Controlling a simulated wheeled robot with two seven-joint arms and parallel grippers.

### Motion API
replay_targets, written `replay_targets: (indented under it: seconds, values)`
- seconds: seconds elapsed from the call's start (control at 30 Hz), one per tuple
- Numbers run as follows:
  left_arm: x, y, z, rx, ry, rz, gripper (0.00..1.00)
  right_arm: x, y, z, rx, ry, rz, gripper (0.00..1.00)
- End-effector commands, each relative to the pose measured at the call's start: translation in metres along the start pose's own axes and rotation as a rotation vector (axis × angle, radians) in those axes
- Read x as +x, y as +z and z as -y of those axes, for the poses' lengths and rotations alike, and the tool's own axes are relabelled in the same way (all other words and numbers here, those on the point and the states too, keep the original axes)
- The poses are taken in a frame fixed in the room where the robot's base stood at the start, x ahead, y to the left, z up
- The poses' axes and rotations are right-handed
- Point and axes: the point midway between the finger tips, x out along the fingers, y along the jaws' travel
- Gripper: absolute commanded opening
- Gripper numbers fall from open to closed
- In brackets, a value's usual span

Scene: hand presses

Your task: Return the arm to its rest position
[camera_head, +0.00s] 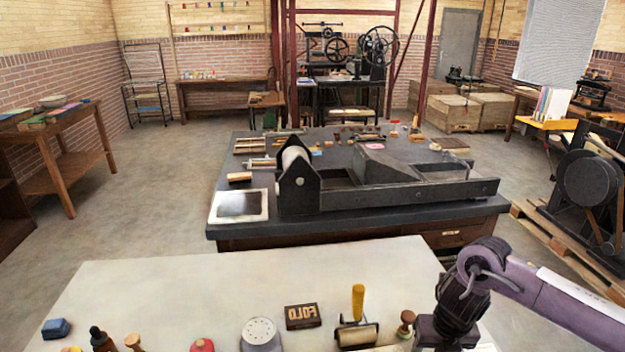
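My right arm (545,290) comes in from the right edge, with a purple forearm and a black wrist. My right gripper (443,332) points down over the right front part of the white table (230,275). Its fingertips are at or below the bottom edge of the picture, so I cannot tell its opening or whether it holds anything. A small stamp with a brown wooden knob (406,322) stands just left of it. My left arm and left gripper are not in view.
Along the table's front are a roller with a yellow handle (357,320), a FOLD block (302,316), a white round container (261,334), a red knob (202,345) and a blue block (56,328). A dark press table (360,228) stands beyond. The white table's back half is clear.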

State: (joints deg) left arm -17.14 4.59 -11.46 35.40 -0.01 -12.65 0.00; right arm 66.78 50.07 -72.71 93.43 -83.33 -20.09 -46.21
Motion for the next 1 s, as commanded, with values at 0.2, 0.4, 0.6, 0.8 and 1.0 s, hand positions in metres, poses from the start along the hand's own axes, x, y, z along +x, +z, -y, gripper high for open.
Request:
replay_targets:
  seconds: [0.2,0.4,0.6,0.8,1.0]
  values:
    - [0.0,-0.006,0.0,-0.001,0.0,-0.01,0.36,0.012,-0.007,-0.039,0.014,0.066,0.039,0.57]
    - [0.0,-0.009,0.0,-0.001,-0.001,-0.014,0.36,0.021,-0.017,-0.086,0.056,0.155,0.087,0.57]
    - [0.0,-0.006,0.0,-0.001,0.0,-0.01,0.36,0.023,-0.034,-0.151,0.174,0.302,0.143,0.57]
    - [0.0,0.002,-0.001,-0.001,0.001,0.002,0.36,0.001,-0.059,-0.227,0.489,0.533,0.178,0.57]
    - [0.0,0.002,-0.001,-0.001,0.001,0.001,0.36,-0.037,-0.069,-0.247,1.082,0.718,0.141,0.57]
